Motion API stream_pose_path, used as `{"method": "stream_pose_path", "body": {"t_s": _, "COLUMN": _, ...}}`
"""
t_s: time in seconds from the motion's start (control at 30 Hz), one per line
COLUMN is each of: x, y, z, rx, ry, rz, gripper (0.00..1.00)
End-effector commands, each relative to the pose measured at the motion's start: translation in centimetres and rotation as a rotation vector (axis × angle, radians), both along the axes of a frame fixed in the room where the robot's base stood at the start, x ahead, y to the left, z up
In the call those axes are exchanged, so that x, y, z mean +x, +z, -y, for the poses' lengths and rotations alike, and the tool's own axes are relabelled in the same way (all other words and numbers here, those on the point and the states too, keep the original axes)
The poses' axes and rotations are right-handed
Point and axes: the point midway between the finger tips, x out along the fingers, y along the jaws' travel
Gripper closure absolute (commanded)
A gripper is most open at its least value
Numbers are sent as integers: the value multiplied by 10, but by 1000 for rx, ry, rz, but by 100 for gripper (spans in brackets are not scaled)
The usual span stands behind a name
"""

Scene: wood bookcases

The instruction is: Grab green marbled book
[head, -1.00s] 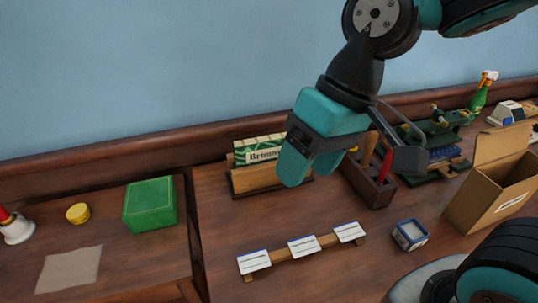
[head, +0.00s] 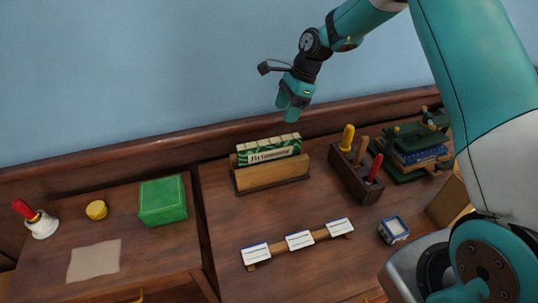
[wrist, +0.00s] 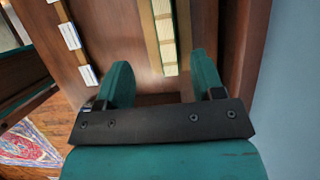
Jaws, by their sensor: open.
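The green marbled book (head: 272,148) has a green-and-white patterned face with a lettered pale label. It stands upright in a low wooden holder (head: 270,180) at the back of the desk, by the wall. In the wrist view the book (wrist: 165,35) is seen from above, with a cream top banded in places and a green edge. It lies beyond and between my fingertips. My gripper (head: 289,113) is open and empty, pointing down, above the book and apart from it. The two spread fingers also show in the wrist view (wrist: 160,65).
A tool block (head: 355,178) with three handles stands right of the holder. A rack with three white cards (head: 299,240) lies in front. A green box (head: 163,200) is at left. A green press (head: 410,150) stands at right. Desk between holder and card rack is clear.

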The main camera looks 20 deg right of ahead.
Motion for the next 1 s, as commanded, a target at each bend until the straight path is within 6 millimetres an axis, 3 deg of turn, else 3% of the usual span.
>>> {"method": "stream_pose_path", "body": {"t_s": 0.3, "x": 0, "y": -58, "z": -26, "rx": 0, "ry": 3, "rz": -2, "gripper": 38}}
{"method": "stream_pose_path", "body": {"t_s": 1.0, "x": 5, "y": -119, "z": -48, "rx": 0, "ry": 2, "rz": 1, "gripper": 38}}
